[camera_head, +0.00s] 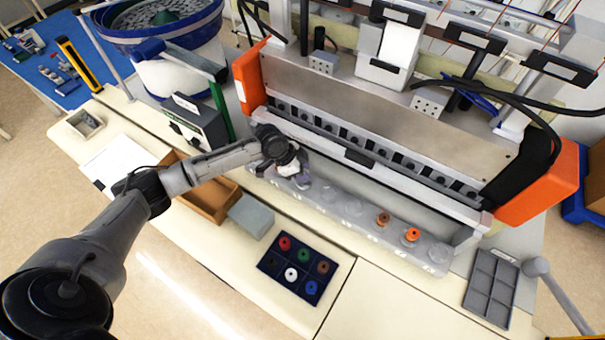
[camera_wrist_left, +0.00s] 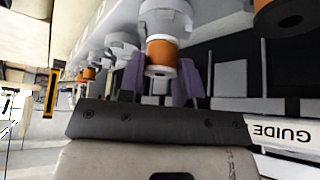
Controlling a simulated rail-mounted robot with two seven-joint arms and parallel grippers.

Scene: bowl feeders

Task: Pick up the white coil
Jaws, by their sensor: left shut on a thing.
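A white coil (camera_head: 291,273) lies in the front row of the dark blue compartment tray (camera_head: 259,266), among red, green, brown, black and blue ones. My left gripper (camera_head: 302,182) is away from that tray, at the left end of the machine's row of clear holders. In the left wrist view its purple fingers (camera_wrist_left: 161,80) are shut on a copper-wound coil (camera_wrist_left: 161,53) with a white end. A grey holder (camera_wrist_left: 166,16) is right beside this coil's other end; whether they touch cannot be told. My right gripper is not in view.
An orange coil (camera_head: 411,236) and a brown one (camera_head: 382,218) stand on the clear holder rail (camera_head: 352,208). The machine (camera_head: 380,130) with orange end covers rises behind. A brown box (camera_head: 208,198) and grey block (camera_head: 251,215) are left. An empty grey tray (camera_head: 491,288) lies right.

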